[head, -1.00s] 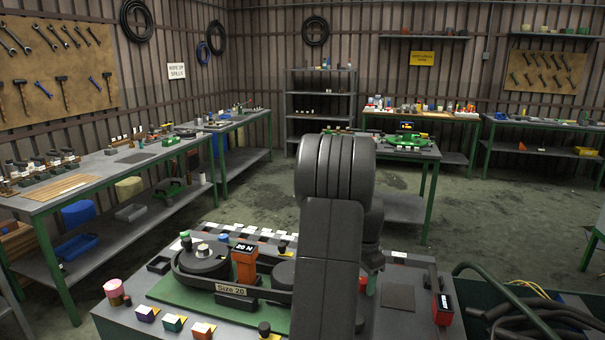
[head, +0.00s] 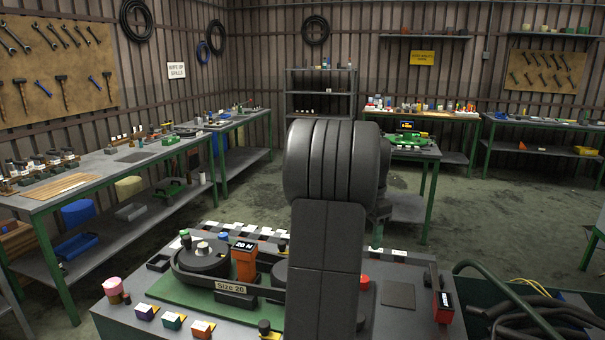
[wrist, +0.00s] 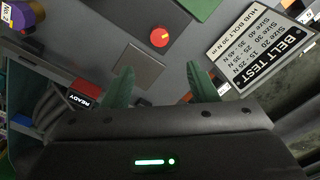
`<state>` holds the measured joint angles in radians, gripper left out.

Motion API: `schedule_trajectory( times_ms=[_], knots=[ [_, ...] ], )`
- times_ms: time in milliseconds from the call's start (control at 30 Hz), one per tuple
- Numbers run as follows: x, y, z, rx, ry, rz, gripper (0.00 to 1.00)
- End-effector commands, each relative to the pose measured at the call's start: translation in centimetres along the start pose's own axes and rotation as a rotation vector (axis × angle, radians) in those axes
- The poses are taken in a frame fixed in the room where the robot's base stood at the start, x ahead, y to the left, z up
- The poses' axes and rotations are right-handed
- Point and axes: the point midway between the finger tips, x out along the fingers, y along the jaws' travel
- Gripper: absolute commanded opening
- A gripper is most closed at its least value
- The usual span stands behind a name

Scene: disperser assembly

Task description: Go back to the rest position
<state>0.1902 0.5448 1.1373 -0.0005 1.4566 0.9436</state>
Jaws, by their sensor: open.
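My gripper (wrist: 161,82) shows in the wrist view with its two green fingers spread apart and nothing between them. It hangs over the workbench top, near a red knob (wrist: 162,37) and a grey square pad (wrist: 110,70). In the head view my dark arm stands upright in the middle and hides the gripper. The arm also covers part of the green board (head: 165,291) with the belt fixture marked Size 20 (head: 230,287). An orange unit reading 20 N (head: 244,262) stands on the fixture.
A belt test sign (wrist: 262,47) and a READY display (wrist: 84,94) lie close to my gripper. Pink, purple, teal and orange items (head: 174,321) line the bench's front left. Black hoses (head: 530,310) lie at the right. Floor beyond the bench is clear.

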Motion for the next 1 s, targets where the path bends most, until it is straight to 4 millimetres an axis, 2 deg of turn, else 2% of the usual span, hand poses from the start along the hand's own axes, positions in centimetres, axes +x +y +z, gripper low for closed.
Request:
schedule_trajectory(
  times_ms=[33,100,667,1000],
  knots=[
    [1.4,0.0,0.0,0.0,-0.004,0.005,0.53],
    [2.9,0.1,0.1,0.0,-0.005,0.006,0.53],
    [14.1,0.1,0.1,-0.001,-0.005,0.006,0.53],
    [14.1,0.1,0.1,-0.269,-0.002,0.002,0.53]
  ],
)
